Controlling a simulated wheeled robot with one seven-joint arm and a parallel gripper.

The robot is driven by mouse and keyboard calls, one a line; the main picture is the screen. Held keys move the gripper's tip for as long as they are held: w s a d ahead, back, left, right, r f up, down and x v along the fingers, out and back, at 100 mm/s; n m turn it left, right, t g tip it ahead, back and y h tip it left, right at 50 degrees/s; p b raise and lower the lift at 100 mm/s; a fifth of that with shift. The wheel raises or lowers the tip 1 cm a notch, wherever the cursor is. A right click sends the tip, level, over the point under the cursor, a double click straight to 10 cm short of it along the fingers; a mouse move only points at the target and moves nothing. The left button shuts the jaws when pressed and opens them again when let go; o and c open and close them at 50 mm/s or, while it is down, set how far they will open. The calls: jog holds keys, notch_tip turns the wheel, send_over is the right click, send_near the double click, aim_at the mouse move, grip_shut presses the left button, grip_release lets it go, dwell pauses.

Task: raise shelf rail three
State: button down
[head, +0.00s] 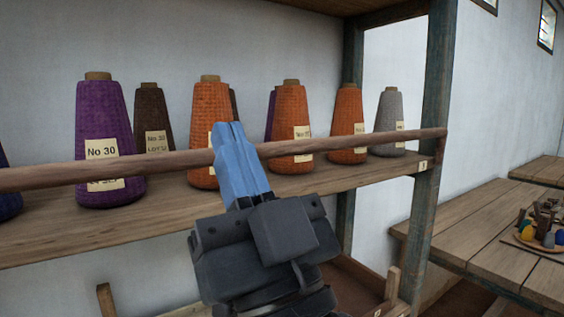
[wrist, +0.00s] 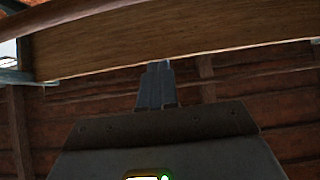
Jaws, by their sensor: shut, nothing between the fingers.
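A long round wooden rail (head: 120,167) runs across the front of a shelf of yarn cones, at about the height of the cones' lower labels. Its right end meets the blue-grey post. My gripper (head: 228,130) has blue fingers, closed together and pointing up. In the head view they cover a short stretch of the rail, with the tips showing just above it; I cannot tell whether they touch it. In the wrist view my fingers (wrist: 156,70) point up at the underside of the shelf board (wrist: 190,52), and a curved wooden bar, likely the rail (wrist: 75,12), crosses the top.
Purple, brown, orange and grey cones (head: 290,110) stand on the shelf (head: 120,225) behind the rail. The post (head: 431,110) stands at right, with a small tag near the shelf. A plank table (head: 480,220) holding a tray of small items lies further right.

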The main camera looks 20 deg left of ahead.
jog(key=s+d+b, duration=0.3)
jog(key=s+d, duration=0.2)
jog(key=d, duration=0.1)
notch_tip(320, 180, down, 9)
jog(key=s+a+g+h+b, duration=0.1)
jog(key=s+a+h+b, duration=0.1)
jog(key=b, duration=0.2)
jog(key=w+a+f+p+x, duration=0.1)
jog(key=f+p+x, duration=0.1)
jog(key=p+x, duration=0.5)
jog(key=shift+a+f+p+x, duration=0.25)
jog(key=shift+p+x, duration=0.15)
jog(key=shift+x, duration=2.6)
